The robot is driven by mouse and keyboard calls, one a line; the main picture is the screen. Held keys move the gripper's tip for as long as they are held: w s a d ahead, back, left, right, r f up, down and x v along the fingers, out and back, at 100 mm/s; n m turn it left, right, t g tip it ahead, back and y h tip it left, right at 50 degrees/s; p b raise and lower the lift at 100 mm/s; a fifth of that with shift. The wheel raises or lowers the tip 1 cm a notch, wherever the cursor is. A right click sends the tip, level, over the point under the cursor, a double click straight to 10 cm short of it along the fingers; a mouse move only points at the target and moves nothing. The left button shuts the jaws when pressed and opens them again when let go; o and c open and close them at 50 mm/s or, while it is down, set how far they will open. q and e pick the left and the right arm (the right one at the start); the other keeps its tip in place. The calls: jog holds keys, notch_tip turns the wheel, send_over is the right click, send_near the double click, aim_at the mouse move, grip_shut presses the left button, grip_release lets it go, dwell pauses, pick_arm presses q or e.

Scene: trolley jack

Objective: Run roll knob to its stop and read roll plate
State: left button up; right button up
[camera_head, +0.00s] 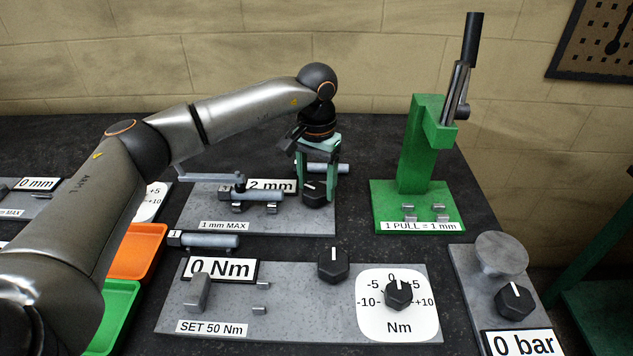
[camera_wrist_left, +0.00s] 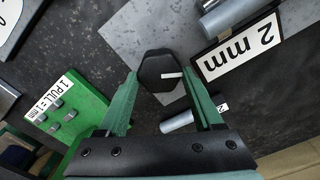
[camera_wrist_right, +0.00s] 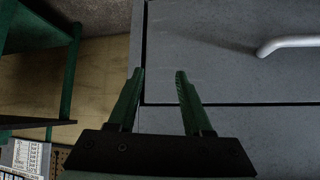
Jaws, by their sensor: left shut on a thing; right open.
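The black roll knob (camera_head: 313,197) with a white pointer line sits at the right end of a grey plate (camera_head: 210,217) labelled "1 mm MAX". The roll plate (camera_head: 285,186) behind it reads "2 mm"; it shows upside down in the left wrist view (camera_wrist_left: 240,48). My left gripper (camera_head: 317,190) reaches down from above, its green fingers on either side of the knob. In the left wrist view the knob (camera_wrist_left: 158,72) lies between the fingertips, and the gripper is shut on it. My right gripper (camera_wrist_right: 160,73) is open and empty, seen only in the right wrist view.
A green lever press (camera_head: 420,150) stands right of the knob. In front are a "SET 50 Nm" plate (camera_head: 300,325) with a black knob and Nm dial, and a "0 bar" station (camera_head: 480,275). Orange (camera_head: 145,250) and green trays lie left. Grey drawers (camera_wrist_right: 230,70) face my right gripper.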

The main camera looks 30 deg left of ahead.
aim_at(317, 188)
pick_arm(q)
jog(key=shift+r, duration=0.1)
dwell(0.3)
jog(key=o, duration=1.4)
jog(key=shift+c, duration=0.2)
notch_tip(317, 188, up, 12)
jog(key=shift+r, duration=0.2)
dwell(1.1)
